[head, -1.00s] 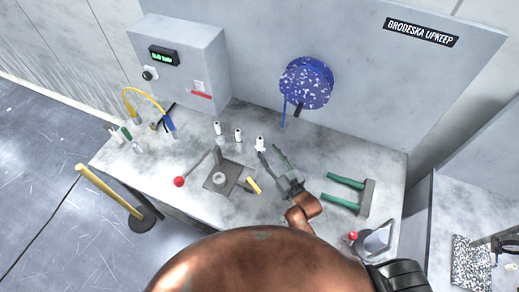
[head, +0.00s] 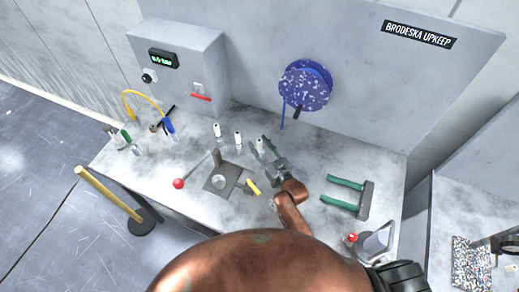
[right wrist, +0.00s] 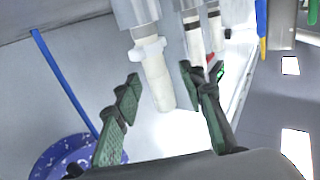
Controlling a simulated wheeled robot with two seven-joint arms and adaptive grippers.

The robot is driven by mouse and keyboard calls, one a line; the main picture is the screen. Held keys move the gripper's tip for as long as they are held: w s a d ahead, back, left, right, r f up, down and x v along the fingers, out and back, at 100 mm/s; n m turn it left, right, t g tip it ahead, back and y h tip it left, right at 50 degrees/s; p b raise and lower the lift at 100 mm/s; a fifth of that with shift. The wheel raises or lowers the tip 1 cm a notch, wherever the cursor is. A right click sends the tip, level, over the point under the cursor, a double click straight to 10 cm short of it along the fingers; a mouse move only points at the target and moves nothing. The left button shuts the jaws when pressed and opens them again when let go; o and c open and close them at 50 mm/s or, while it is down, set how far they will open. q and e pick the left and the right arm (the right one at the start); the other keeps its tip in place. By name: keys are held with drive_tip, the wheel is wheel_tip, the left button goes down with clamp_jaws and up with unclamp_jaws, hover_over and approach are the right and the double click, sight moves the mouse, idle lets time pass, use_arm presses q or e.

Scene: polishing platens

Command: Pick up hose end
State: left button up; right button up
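The yellow hose (head: 130,101) curves at the back left of the bench, with a blue end piece (head: 168,125) near the grey box. A blue strip (head: 283,115) hangs from the speckled blue disc (head: 306,85) on the wall, with a dark piece (head: 297,112) beside it. I cannot tell which of these is the hose end. My right gripper (head: 260,148) is open at the rightmost of several white-topped cylinders. In the right wrist view, a white cylinder with a collar (right wrist: 156,72) stands between the open green-padded fingers, with gaps visible. My left gripper is out of view.
Other white-topped cylinders (head: 238,137) stand just left of my gripper. A metal plate fixture (head: 217,187) and a red-knobbed lever (head: 179,183) are in front. A green-handled tool (head: 367,200) lies right. Bare bench lies between it and the wall.

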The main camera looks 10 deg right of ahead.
drive_tip(key=shift+c, duration=0.5)
clamp_jaws()
drive_tip(key=shift+r, duration=0.15)
